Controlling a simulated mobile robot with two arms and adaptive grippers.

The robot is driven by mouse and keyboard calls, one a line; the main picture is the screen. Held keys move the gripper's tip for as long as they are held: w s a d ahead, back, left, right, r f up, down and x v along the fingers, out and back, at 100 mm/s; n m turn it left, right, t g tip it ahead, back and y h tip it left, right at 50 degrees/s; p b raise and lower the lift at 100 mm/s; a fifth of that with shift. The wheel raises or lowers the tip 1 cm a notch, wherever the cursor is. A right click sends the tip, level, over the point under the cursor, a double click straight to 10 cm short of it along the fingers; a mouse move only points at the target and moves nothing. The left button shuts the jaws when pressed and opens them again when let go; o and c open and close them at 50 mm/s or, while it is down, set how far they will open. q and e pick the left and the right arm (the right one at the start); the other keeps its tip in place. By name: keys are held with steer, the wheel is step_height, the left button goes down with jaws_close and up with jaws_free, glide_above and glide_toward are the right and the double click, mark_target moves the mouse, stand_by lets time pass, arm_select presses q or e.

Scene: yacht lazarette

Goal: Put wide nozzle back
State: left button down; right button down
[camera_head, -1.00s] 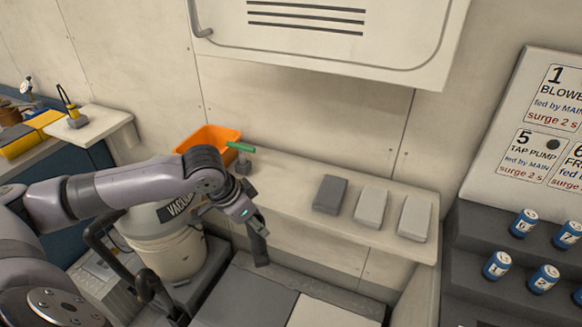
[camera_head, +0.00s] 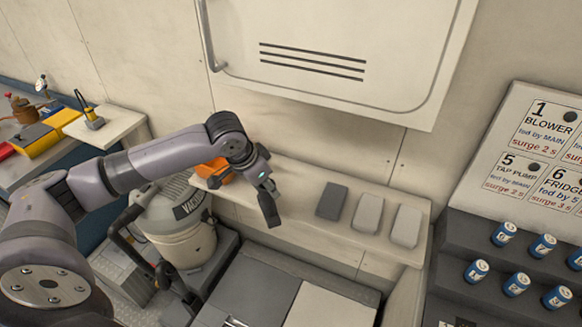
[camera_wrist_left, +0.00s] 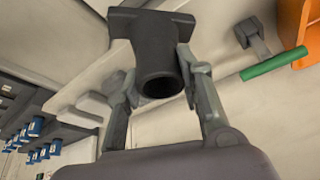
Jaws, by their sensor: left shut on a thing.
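My left gripper (camera_head: 264,187) is shut on the dark wide nozzle (camera_head: 269,208) and holds it near the shelf's front edge, left of the dark grey block. In the left wrist view the nozzle (camera_wrist_left: 157,55) is a dark tube with its round opening towards the camera, between both fingers of the left gripper (camera_wrist_left: 158,75). The grey vacuum (camera_head: 185,228) stands on the floor below my left arm. My right gripper is not in view.
The shelf (camera_head: 300,202) carries a dark grey block (camera_head: 331,201), two light grey blocks (camera_head: 368,213) and an orange bin (camera_head: 212,170), partly behind my arm. A green-handled tool (camera_wrist_left: 274,64) shows in the left wrist view. A white cabinet (camera_head: 340,50) overhangs the shelf.

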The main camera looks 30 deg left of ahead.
arm_select(q)
steer(key=w+d+f+p, duration=0.1)
steer(key=w+d+p, duration=0.1)
steer(key=w, duration=0.6)
steer(key=shift+w+d+f+p, duration=0.15)
steer(key=shift+f+p, duration=0.1)
steer(key=shift+p, duration=0.25)
steer(key=c, duration=1.1)
jaws_free()
steer(key=shift+f, duration=0.15)
steer(key=b+v, duration=0.2)
steer(key=v, duration=0.5)
steer(key=shift+r, duration=0.4)
